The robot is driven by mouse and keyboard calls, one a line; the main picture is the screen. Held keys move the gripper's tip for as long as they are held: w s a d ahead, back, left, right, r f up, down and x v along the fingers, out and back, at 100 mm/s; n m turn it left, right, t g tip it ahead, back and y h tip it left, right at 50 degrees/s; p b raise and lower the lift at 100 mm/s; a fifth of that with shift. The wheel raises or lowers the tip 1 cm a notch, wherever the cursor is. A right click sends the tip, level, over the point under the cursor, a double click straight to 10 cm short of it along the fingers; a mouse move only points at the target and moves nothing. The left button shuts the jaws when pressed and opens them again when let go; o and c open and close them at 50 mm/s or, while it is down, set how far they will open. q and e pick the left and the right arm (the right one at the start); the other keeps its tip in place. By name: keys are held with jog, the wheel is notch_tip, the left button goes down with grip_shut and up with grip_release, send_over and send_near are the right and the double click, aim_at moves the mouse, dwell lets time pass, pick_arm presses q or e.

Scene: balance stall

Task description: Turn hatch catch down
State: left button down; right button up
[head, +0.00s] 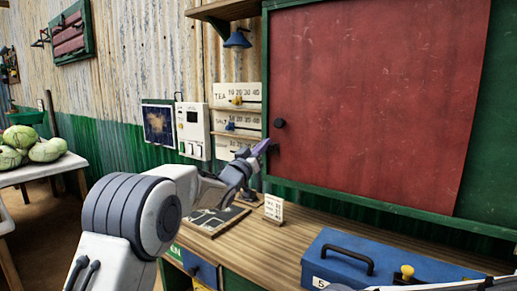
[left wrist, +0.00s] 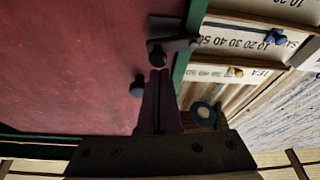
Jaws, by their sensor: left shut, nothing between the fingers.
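The red hatch (head: 375,105) is closed in its green frame, with a black round knob (head: 279,123) near its left edge. In the left wrist view, which is turned over, the dark hatch catch (left wrist: 182,45) is a bar reaching from the red panel across the green frame edge. My left gripper (head: 264,147) is shut and empty, its tips at the hatch's left edge below the knob. In the left wrist view its fingertips (left wrist: 159,76) lie close to the catch; whether they touch is unclear. In the head view the catch is mostly hidden by the fingers. My right gripper is not in view.
Scale boards with sliders (head: 236,96) hang left of the hatch. A white switch box (head: 193,130) is on the wall. The wooden counter (head: 265,240) below holds a small number card (head: 274,208) and a blue box (head: 350,262) with a black handle.

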pick_arm(q)
notch_tip(320, 180, up, 4)
jog(key=p, duration=0.3)
jog(key=b+v, duration=0.2)
jog(key=v, duration=0.8)
jog(key=shift+w+a+f+b, duration=0.15)
jog(key=shift+a+b, duration=0.15)
jog(key=shift+a, duration=0.05)
